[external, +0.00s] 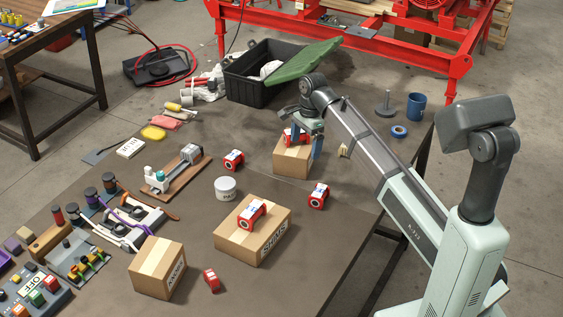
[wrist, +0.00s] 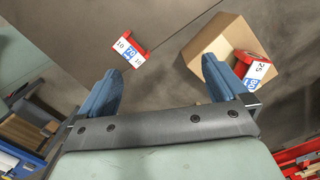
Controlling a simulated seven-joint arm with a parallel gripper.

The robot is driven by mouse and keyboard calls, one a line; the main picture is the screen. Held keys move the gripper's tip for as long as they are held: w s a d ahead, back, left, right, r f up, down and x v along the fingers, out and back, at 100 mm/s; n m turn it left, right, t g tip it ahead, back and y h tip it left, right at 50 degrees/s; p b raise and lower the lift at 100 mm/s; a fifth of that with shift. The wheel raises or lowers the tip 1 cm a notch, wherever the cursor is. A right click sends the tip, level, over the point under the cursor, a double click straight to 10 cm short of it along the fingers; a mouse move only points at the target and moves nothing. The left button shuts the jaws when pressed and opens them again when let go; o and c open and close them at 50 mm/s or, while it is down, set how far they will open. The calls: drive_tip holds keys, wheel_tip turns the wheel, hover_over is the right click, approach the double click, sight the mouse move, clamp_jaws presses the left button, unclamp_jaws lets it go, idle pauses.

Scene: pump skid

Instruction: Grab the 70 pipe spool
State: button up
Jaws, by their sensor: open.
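Several red pipe spools with white-and-blue labels are in view. In the wrist view, one spool (wrist: 128,50) lies on the table up and left of the jaws; its blue figure looks like 70, but is small. It seems to be the spool (external: 318,195) near the table's right edge in the external view. Another spool (wrist: 252,70), marked 25 and seemingly 80, sits on a small cardboard box (wrist: 205,42), partly hidden by my right finger. My gripper (external: 303,141) is open and empty, above this box; it also shows in the wrist view (wrist: 162,66).
More spools lie at the left (external: 233,159), on the SHIMS box (external: 262,243) and by another box (external: 157,267). A white tub (external: 225,188) stands mid-table. A black crate (external: 262,80) with a green lid is behind; a blue mug (external: 416,106) is at the back right.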

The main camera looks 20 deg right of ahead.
sight(319, 190)
drive_tip(key=s+d+f+n+h, duration=0.15)
drive_tip(key=s+d+n, duration=0.35)
drive_tip(key=n, duration=1.1)
drive_tip(key=f+n, duration=0.2)
drive_tip(key=f, duration=0.1)
drive_tip(key=a+f+n, duration=0.1)
drive_tip(key=f+n, duration=0.2)
drive_tip(key=s+f+n, duration=0.1)
drive_tip(key=f+n, duration=0.2)
drive_tip(key=shift+s+a+f+y, duration=0.1)
drive_tip(key=shift+a+y, duration=0.1)
drive_tip(key=shift+y, duration=0.05)
drive_tip(key=shift+a+f, duration=0.15)
drive_tip(key=shift+f, duration=1.2)
drive_tip(key=shift+a+f, duration=0.1)
drive_tip(key=shift+f, duration=1.25)
drive_tip(key=shift+c, duration=0.4)
drive_tip(key=c, duration=1.1)
